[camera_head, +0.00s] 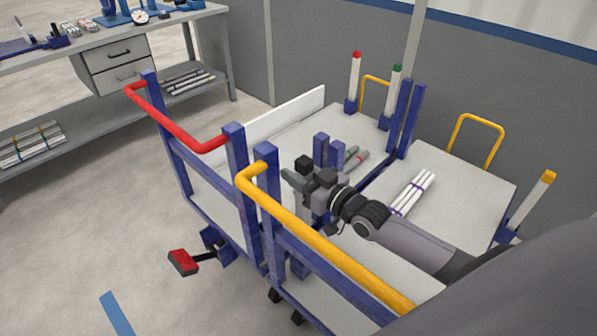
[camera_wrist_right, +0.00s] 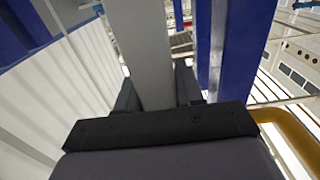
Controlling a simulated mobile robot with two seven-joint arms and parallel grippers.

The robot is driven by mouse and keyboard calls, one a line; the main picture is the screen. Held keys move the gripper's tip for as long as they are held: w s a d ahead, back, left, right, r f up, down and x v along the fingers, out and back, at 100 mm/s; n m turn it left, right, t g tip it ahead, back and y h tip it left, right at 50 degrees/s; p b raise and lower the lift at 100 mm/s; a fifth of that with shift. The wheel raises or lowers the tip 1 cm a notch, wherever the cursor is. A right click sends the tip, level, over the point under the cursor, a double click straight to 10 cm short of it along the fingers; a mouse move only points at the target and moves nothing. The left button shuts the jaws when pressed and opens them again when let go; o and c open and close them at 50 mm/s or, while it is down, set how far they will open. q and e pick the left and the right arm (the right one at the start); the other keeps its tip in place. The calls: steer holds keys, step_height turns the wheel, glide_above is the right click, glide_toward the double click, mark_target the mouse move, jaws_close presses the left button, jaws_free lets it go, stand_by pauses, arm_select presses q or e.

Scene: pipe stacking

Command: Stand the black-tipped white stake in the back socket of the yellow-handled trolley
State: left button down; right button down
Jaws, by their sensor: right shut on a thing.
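The black-tipped white stake shows its black tip (camera_head: 304,163) in the head view, standing about upright near the yellow handle. My right gripper (camera_head: 298,183) is shut around its shaft below the tip. In the right wrist view the pale shaft (camera_wrist_right: 148,60) runs between the two dark fingers (camera_wrist_right: 157,88). The yellow-handled trolley has its yellow handle (camera_head: 330,253) at the near side and a pale deck (camera_head: 465,187). The stake's lower end is largely hidden, and I cannot tell whether it is in a socket. My left gripper is out of view.
The red-handled trolley (camera_head: 180,125) stands close alongside. Blue posts (camera_head: 405,118) rise around the stake and between the decks. White pipes (camera_head: 413,193) lie bundled on the yellow-handled trolley's deck. A yellow-tipped stake (camera_head: 530,203) stands at its right corner. A workbench (camera_head: 120,60) is at the back left.

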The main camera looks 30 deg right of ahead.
mark_target(298, 203)
step_height(298, 203, down, 7)
steer(key=b, duration=0.6)
steer(key=shift+f, duration=0.15)
steer(key=shift+f+b, duration=0.9)
steer(key=shift+f, duration=0.35)
steer(key=c, duration=0.6)
jaws_free()
steer(key=shift+c, duration=0.2)
steer(key=shift+f, duration=0.15)
